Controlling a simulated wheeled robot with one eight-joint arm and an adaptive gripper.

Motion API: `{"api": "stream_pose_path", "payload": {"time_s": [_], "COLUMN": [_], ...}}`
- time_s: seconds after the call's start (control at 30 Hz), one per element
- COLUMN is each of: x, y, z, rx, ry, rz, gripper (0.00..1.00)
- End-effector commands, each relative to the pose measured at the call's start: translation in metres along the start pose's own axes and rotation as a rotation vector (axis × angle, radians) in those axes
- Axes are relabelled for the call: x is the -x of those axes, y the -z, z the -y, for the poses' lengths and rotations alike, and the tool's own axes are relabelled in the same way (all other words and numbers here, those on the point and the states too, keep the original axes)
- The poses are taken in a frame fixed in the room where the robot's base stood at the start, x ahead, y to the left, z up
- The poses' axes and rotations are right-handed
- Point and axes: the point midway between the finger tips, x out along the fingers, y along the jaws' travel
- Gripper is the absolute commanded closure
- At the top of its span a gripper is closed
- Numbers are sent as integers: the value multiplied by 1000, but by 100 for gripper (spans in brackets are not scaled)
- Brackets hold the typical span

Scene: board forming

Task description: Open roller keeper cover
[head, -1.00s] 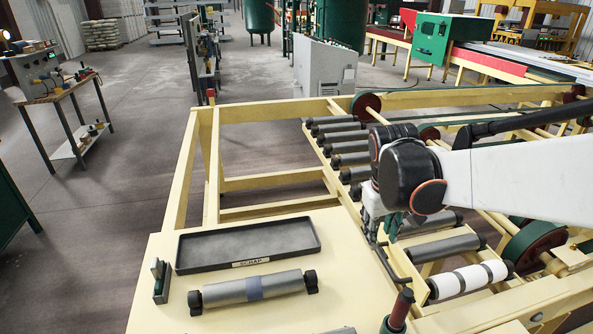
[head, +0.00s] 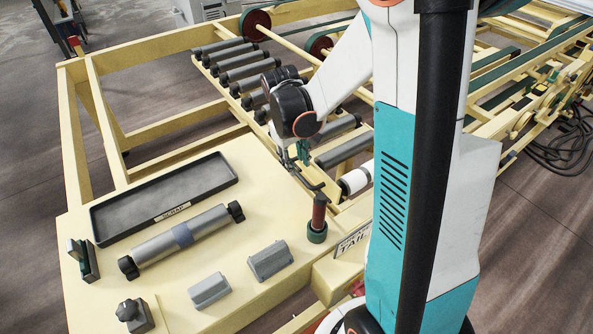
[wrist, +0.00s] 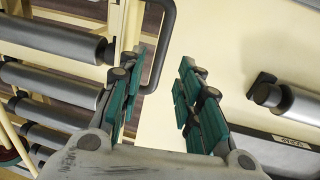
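A dark bent bar (head: 314,184) stands at the edge of the roller rack beside the cream table; I cannot tell for certain whether it is the keeper cover. In the wrist view the bar (wrist: 166,45) curves between the roller ends and the table. My gripper (head: 298,156) is just above the rack's edge near the bar. In the wrist view my gripper (wrist: 157,66) is open, its green fingers apart with nothing held. The bar's lower end lies close to the left finger; contact cannot be told. Grey rollers (head: 343,148) lie in the rack.
On the table (head: 235,235) are a dark scrap tray (head: 165,197), a loose grey roller (head: 180,240), two grey blocks (head: 270,260) (head: 209,290) and a black knob (head: 130,310). A red-handled post (head: 318,215) stands near the bar. A white-banded roller (head: 354,180) is partly hidden by my arm.

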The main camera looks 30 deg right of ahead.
Motion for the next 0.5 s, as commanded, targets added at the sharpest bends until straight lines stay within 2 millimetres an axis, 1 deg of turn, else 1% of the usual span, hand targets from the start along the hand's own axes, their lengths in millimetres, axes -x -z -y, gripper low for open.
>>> {"api": "stream_pose_path", "payload": {"time_s": [0.03,0.2,0.33,0.5], "x": [-11,-33,-41,-44], "y": [0,0,0,0], "z": [0,0,0,0], "rx": [-1,-1,0,0], "ry": [0,0,0,0], "rz": [0,0,0,0], "gripper": [68,68,68,68]}}
